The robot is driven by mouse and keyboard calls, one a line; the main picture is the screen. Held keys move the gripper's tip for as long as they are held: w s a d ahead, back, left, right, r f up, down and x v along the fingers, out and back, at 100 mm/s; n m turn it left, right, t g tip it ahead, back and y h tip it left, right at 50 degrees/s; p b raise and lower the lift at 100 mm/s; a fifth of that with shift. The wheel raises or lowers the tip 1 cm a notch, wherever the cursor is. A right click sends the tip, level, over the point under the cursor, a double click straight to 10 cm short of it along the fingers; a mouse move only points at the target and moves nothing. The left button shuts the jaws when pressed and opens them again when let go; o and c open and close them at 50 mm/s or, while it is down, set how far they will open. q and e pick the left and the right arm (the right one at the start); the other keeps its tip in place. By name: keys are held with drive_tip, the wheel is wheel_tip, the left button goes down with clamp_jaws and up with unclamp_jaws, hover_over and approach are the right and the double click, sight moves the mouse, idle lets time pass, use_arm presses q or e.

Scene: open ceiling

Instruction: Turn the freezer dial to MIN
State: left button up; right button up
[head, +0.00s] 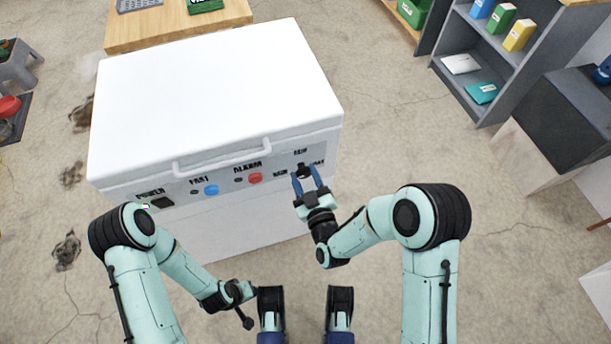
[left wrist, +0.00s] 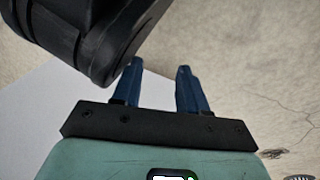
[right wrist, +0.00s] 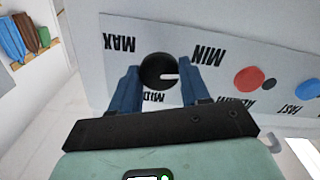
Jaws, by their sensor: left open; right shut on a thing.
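The freezer (head: 215,85) is a white chest with a closed lid and a front control panel. Its dial (right wrist: 158,70) is a round black knob with a white pointer mark. In the right wrist view the lettering is upside down: MAX is at left, MIN at right, MID below. The mark points right, between MID and MIN. My right gripper (right wrist: 160,72) is shut on the dial, a blue finger on either side; it also shows at the panel's right end in the head view (head: 307,175). My left gripper (left wrist: 160,68) is open and empty, away from the panel.
A red button (head: 255,178) and a blue button (head: 211,190) sit left of the dial on the panel. A handle (head: 222,157) juts from the lid's front edge. A grey shelf (head: 480,70) stands at right and a wooden table (head: 170,25) behind.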

drive_tip(key=o, duration=1)
drive_tip(key=shift+o, duration=0.2)
drive_tip(key=shift+s, duration=0.1)
use_arm(q)
wheel_tip(320, 180, up, 5)
drive_tip(key=w+d+p, duration=0.1)
drive_tip(key=d+p, duration=0.1)
drive_tip(key=p, duration=0.1)
drive_tip(key=shift+w+r+t+p, duration=0.2)
drive_tip(key=shift+w+t+p, duration=0.15)
drive_tip(key=shift+w+t, duration=0.05)
use_arm(e)
drive_tip(key=v, duration=1.3)
drive_tip(key=shift+d, duration=0.1)
